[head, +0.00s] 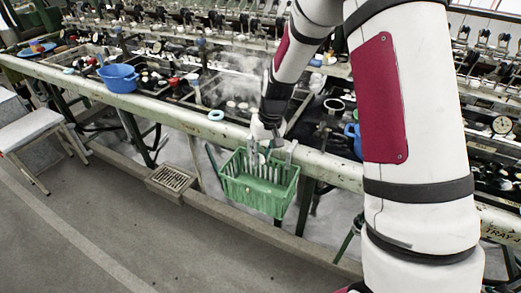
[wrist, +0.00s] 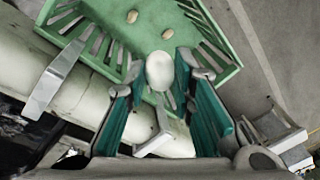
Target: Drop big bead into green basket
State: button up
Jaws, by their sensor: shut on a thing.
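The green basket (head: 258,190) hangs on the front of the long bench rail by pale metal hooks. My gripper (head: 264,146) is above it, close to its rail side, pointing down. In the wrist view my gripper (wrist: 160,80) is shut on a smooth white oval thing, which I take for the big bead (wrist: 159,70). The bead shows in front of the open basket (wrist: 105,55); its height above the basket floor is hard to judge. Two small tan oval things (wrist: 132,16) lie inside the basket. In the head view my wrist partly hides the grip.
The pale bench rail (head: 150,108) runs beside the basket, with a metal hook (wrist: 55,78) over it. A blue basin (head: 119,78) and a light blue ring (head: 216,115) are on the bench.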

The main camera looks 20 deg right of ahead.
jog(key=shift+f, duration=0.25)
jog(key=o, duration=0.7)
jog(key=shift+r, duration=0.1)
jog(key=r, duration=0.4)
jog(key=d+r, duration=0.1)
jog(key=r, duration=0.2)
jog(key=s+r, duration=0.1)
jog(key=r, duration=0.3)
jog(key=shift+s+d+r, duration=0.1)
jog(key=shift+d+r, duration=0.25)
